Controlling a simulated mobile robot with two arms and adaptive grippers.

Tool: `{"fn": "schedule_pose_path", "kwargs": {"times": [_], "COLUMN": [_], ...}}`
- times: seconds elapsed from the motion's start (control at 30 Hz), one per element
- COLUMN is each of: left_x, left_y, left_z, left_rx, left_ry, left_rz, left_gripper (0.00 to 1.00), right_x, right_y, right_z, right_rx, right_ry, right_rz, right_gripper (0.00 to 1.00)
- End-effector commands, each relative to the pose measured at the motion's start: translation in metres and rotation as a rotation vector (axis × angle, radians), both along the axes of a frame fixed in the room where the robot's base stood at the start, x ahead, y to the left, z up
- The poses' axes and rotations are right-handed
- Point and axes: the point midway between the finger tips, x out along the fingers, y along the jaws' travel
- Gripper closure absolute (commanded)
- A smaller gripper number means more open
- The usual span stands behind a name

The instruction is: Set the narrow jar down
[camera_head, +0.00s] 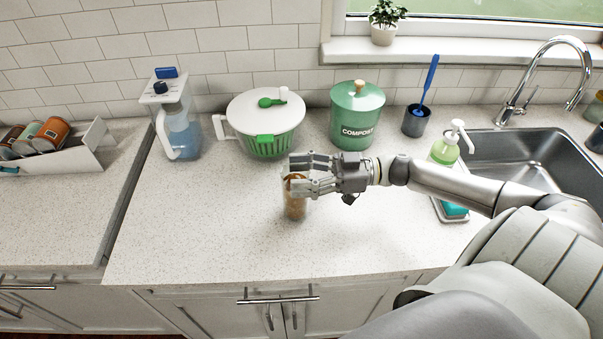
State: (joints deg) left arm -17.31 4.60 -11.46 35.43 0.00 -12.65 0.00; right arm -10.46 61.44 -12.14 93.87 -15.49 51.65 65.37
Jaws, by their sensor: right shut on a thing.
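The narrow jar (295,206) is a slim, clear container with brownish contents. It is upright over the middle of the speckled counter (200,235), in front of the salad spinner. My right gripper (298,174) comes in from the right and is shut around the jar's upper part, with its fingers covering some of the top. The jar's base looks at or very near the counter surface; I cannot tell whether it touches. My left gripper is not in view.
Behind stand a water pitcher (177,125), a salad spinner (268,125) and a green compost bin (355,116). A soap bottle (444,150) and the sink (525,155) lie right. A can rack (75,155) is far left. Counter left and front of the jar is clear.

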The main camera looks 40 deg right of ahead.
Motion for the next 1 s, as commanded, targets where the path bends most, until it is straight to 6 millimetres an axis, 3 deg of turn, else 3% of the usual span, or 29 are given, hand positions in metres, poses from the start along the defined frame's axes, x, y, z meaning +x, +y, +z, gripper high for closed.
{"fn": "schedule_pose_path", "kwargs": {"times": [0.4, 0.43, 0.57, 1.0], "left_x": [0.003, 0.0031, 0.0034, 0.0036], "left_y": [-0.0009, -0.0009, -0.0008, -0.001], "left_z": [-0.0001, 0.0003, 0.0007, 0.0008], "left_rx": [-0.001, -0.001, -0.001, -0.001], "left_ry": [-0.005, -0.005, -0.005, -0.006], "left_rz": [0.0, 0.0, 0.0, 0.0], "left_gripper": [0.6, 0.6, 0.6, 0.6], "right_x": [-0.0001, -0.0003, -0.0003, -0.0016], "right_y": [0.0002, 0.0001, 0.0001, -0.0019], "right_z": [-0.0072, -0.0073, -0.0069, -0.0057], "right_rx": [-0.001, -0.002, -0.002, -0.002], "right_ry": [-0.002, -0.001, -0.001, 0.0], "right_rz": [0.001, 0.001, 0.001, 0.001], "right_gripper": [0.89, 0.42, 0.25, 0.23]}}
